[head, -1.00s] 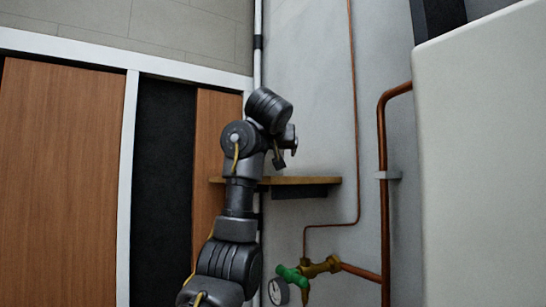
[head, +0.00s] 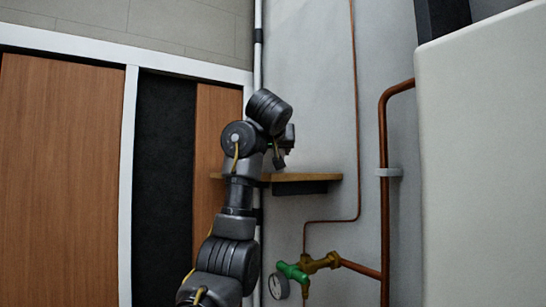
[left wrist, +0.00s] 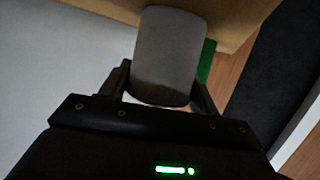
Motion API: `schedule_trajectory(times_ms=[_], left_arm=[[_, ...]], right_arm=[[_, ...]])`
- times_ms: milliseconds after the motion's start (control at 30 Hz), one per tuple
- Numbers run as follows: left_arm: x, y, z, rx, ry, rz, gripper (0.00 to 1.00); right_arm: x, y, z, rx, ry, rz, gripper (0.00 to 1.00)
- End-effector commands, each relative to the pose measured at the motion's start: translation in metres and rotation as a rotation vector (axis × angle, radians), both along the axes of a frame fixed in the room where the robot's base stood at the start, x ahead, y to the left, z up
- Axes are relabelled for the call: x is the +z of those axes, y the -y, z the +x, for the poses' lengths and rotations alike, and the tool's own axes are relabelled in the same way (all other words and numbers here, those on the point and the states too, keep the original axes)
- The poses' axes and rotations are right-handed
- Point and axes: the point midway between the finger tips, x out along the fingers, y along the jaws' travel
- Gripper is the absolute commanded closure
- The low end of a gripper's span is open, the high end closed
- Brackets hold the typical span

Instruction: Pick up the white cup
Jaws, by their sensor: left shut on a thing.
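The white cup (left wrist: 168,50) looks pale grey in the dim left wrist view. It sits between the two fingers of my left gripper (left wrist: 163,88), which is shut on it. The wooden shelf (left wrist: 108,8) shows behind the cup; I cannot tell whether the cup still touches it. In the head view my left gripper (head: 280,156) is small and dark, just above the left part of the shelf (head: 318,179). The cup is hidden there by my arm. My right gripper is in neither view.
A green thing (left wrist: 207,62) shows partly behind the cup. Below the shelf are a green-handled brass valve (head: 318,263) and a gauge (head: 278,287). A copper pipe (head: 384,200) and a large white panel (head: 480,150) stand to the right. Wooden panels (head: 60,180) are at left.

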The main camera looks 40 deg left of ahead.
Motion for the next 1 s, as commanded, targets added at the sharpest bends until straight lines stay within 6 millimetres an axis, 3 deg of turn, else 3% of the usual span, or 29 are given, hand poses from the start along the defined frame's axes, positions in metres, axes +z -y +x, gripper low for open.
schedule_trajectory(times_ms=[167,367,667,1000], left_arm=[[0.006,0.0,0.0,-0.001,0.0,-0.002,0.6],[0.03,0.0,-0.002,0.002,0.002,-0.002,0.6],[0.091,0.036,-0.038,0.001,0.004,0.0,0.6],[0.117,0.081,-0.083,0.0,0.001,0.0,0.6]], right_arm=[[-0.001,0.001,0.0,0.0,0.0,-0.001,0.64],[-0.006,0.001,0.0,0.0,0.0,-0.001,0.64],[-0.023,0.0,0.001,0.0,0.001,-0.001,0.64],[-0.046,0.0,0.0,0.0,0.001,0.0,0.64]])
